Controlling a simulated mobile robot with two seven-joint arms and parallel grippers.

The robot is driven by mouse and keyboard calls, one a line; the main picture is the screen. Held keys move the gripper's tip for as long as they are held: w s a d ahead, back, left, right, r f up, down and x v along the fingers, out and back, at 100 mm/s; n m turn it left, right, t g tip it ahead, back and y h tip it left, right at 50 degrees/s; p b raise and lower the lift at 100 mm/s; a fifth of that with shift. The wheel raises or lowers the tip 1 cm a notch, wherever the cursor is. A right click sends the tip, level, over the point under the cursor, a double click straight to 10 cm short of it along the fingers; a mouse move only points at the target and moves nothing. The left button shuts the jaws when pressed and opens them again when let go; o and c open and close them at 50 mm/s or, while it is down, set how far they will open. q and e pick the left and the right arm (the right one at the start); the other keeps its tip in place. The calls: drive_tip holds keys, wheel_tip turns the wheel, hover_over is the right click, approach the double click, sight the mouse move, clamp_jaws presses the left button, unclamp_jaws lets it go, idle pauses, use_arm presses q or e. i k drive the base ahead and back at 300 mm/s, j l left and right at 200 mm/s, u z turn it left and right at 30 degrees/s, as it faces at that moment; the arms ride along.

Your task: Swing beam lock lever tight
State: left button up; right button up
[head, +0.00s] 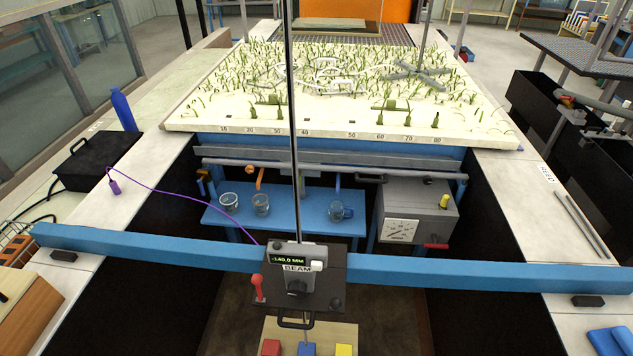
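A small lever with a red grip (257,284) stands nearly upright at the left side of the dark beam carriage (325,291). The carriage sits at the middle of a long blue beam (150,247) that spans the picture from left to right. A grey box on the carriage is marked BEAM, and its green display (288,260) reads -140.0 MM. It has a dark round knob (297,287) on its front. A thin vertical rod (293,120) rises through the carriage. Neither of my grippers is in view. How firmly the lever is locked cannot be seen.
Below the carriage is a wooden board (322,333) with red, blue and yellow blocks. Behind the beam are a blue shelf with glass mugs (338,211), a grey box with a dial (401,230), and a planted sand bed (330,118). A purple cord (190,195) runs to the carriage's left.

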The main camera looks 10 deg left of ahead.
sight(335, 303)
drive_tip(key=i, duration=0.3)
drive_tip(key=l+u, duration=0.45)
drive_tip(key=j+z, duration=0.9)
drive_tip(key=l+u, duration=0.5)
drive_tip(key=j+z, duration=1)
drive_tip(key=k+j, duration=0.05)
